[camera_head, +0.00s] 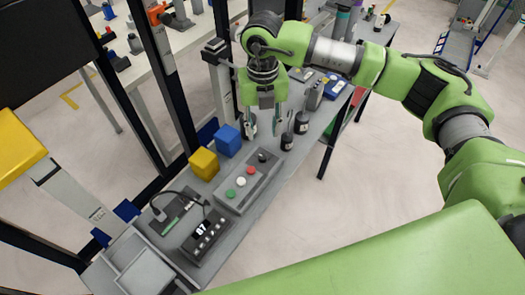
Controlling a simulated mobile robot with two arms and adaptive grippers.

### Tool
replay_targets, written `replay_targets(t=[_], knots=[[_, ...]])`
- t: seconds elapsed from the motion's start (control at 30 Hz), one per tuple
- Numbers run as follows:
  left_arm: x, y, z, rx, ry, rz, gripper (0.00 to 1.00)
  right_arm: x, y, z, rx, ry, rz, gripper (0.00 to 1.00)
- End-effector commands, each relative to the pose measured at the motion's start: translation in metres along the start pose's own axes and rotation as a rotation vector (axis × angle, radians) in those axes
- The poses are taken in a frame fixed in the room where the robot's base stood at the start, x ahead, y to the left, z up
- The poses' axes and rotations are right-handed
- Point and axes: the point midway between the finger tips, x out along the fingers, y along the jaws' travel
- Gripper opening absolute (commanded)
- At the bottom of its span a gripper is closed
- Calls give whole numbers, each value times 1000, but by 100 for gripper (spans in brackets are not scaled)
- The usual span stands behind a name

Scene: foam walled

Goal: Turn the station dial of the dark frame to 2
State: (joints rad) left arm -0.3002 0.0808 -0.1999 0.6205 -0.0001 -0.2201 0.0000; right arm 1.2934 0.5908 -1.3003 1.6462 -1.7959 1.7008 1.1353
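A grey control box (233,196) lies on the long grey table, with green, white and red round buttons in a row. A small black knob (262,157) sits at its far end; I cannot read a setting or tell whether it is the station dial. A dark frame of upright posts (163,75) stands along the table's left side. My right gripper (263,128) points down above the table, beyond the control box. Its two fingers are spread, with nothing clearly held between them. My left gripper is not in view.
Yellow (204,164) and blue (228,141) blocks stand left of the control box. A dark device with a lit display (203,236) is nearer. Small dark containers (287,141) stand right of the gripper. Open floor lies right of the table.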

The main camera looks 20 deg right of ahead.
Motion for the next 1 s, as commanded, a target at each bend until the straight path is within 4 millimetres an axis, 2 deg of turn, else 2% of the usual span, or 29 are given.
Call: replay_targets(t=[0.3,0.5,0.7,0.93,0.97,1.0], knots=[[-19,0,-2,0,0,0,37,67,1,-2,-1,7,1,34],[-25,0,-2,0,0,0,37,97,1,-1,-2,4,3,34],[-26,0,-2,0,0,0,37,109,2,-1,-2,2,4,34],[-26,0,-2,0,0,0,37,110,2,-1,-3,2,4,34],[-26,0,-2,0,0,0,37,110,2,-1,-3,2,4,32],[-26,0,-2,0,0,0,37,110,2,-1,-3,2,4,22]])
